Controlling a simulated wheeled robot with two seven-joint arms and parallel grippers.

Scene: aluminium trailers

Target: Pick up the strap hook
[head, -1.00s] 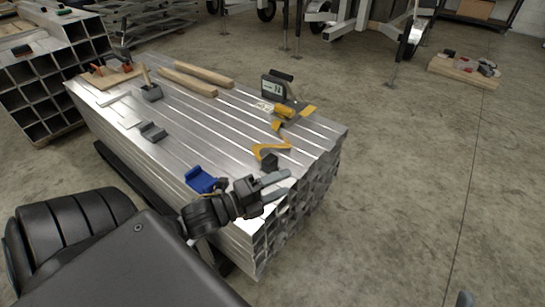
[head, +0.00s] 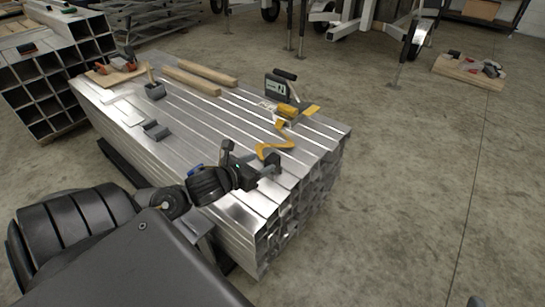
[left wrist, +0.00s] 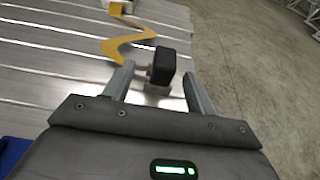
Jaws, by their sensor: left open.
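The strap hook (left wrist: 162,66) is a small black block with a grey metal stub at its side, at the end of a yellow strap. In the left wrist view it lies between the two grey fingers of my open left gripper (left wrist: 158,85), with space left around it. In the head view my left gripper (head: 257,168) is over the near right part of the tube stack and largely hides the hook. The yellow strap (head: 272,150) lies bent on the tubes just beyond it.
The stack of aluminium tubes (head: 205,125) bears a black device with a yellow part (head: 288,110), wooden bars (head: 192,80), and small grey brackets (head: 155,131).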

